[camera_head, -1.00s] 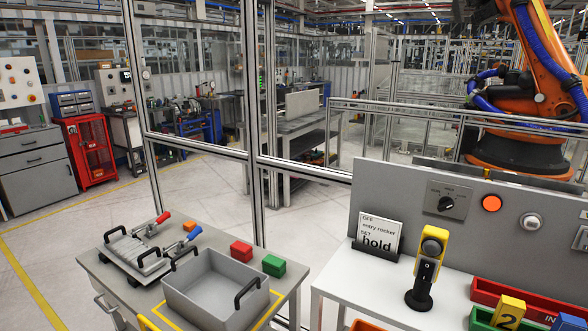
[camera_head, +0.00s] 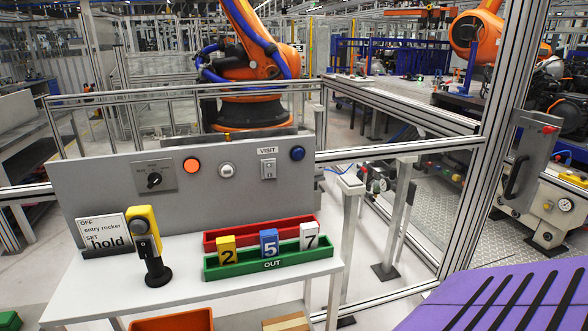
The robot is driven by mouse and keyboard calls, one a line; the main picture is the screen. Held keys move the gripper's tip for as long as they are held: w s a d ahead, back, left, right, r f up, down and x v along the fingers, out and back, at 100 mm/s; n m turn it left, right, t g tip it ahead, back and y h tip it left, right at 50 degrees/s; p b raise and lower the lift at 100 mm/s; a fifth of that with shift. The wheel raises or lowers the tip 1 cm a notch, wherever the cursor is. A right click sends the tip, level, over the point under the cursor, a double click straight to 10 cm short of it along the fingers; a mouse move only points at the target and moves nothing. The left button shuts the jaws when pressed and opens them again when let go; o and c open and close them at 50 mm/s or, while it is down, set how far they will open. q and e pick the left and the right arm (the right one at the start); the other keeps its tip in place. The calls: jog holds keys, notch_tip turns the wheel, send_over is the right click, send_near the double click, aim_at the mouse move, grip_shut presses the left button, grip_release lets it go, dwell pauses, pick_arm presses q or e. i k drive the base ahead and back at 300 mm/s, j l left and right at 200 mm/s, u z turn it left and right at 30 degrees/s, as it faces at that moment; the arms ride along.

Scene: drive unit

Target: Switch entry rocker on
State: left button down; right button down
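A grey control panel (camera_head: 100,186) stands at the back of a white bench. A small pale rocker switch (camera_head: 268,169) is on it under a "VISIT" label, between a white round button (camera_head: 227,171) and a blue button (camera_head: 298,153). Which way the rocker is tipped is too small to tell. A black rotary selector (camera_head: 154,180) and an orange lamp or button (camera_head: 191,166) are further left. A card (camera_head: 103,234) on the bench reads "OFF entry rocker SET hold". Neither of my grippers is in view.
A yellow and black device (camera_head: 147,240) stands upright on the bench (camera_head: 205,287). A green OUT rack (camera_head: 300,258) with tiles 2, 5 and 7 stands before a red rack (camera_head: 212,240). A purple slotted surface (camera_head: 510,303) fills the lower right. A metal fence post (camera_head: 490,140) stands at right.

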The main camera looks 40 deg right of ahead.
aim_at(268, 167)
jog(key=k+l+z, duration=0.1)
jog(key=l, duration=0.35)
jog(key=k+l+z, duration=0.1)
jog(key=l, duration=0.4)
jog(key=k+l+z, duration=0.1)
jog(key=k+l, duration=0.15)
jog(key=l, duration=0.2)
jog(key=k+l+z, duration=0.1)
jog(key=l, duration=0.4)
jog(key=i, duration=0.65)
